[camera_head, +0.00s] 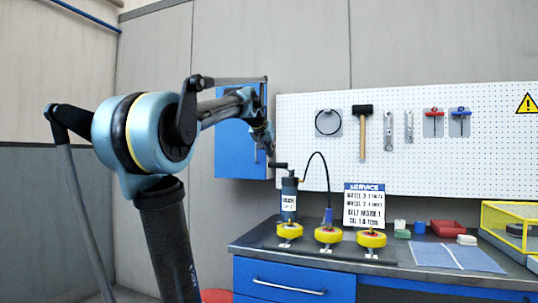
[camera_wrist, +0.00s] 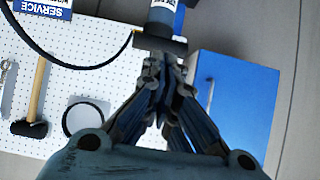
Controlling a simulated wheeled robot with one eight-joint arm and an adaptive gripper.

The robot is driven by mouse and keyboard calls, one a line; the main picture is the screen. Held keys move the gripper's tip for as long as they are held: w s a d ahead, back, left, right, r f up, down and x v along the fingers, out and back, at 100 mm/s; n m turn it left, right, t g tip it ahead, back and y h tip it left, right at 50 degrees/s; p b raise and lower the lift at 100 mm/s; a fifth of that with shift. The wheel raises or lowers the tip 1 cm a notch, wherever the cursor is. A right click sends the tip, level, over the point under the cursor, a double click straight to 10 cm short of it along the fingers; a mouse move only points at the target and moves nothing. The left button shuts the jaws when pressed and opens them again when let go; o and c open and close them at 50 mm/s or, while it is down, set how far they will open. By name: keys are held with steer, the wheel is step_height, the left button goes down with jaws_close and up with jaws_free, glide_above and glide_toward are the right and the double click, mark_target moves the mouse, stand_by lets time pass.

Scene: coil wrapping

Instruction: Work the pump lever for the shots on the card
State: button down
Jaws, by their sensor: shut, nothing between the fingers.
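The grease pump (camera_head: 289,199), a dark blue cylinder with a white label, stands upright at the bench's left end. Its short dark lever (camera_head: 279,165) sticks out to the left at the top. My gripper (camera_head: 270,151) is shut and empty, just above and left of the lever. In the wrist view, my gripper (camera_wrist: 163,68) points at the dark lever bar (camera_wrist: 160,42); I cannot tell whether they touch. The service card (camera_head: 364,206) stands behind the wheels; its lines are too small to read surely. A black hose (camera_head: 318,154) arcs from the pump to a blue nozzle (camera_head: 328,215).
Three yellow wheels, including the middle one (camera_head: 328,236), sit on a dark mat. A blue wall cabinet (camera_head: 238,150) is behind my arm. A hammer (camera_head: 362,130) and other tools hang on the pegboard. A red tray (camera_head: 448,228) and yellow-framed case (camera_head: 512,228) are at right.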

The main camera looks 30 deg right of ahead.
stand_by(0.4)
step_height(320, 180, up, 8)
steer(key=shift+a+f, duration=0.25)
steer(key=shift+a, duration=0.1)
steer(key=shift+d, duration=0.1)
steer(key=s+a+f+x, duration=0.1)
steer(key=f+x, duration=0.1)
steer(key=x, duration=1)
steer(key=shift+w+d+f, duration=0.15)
steer(key=shift+w+f, duration=0.1)
steer(key=shift+f, duration=0.05)
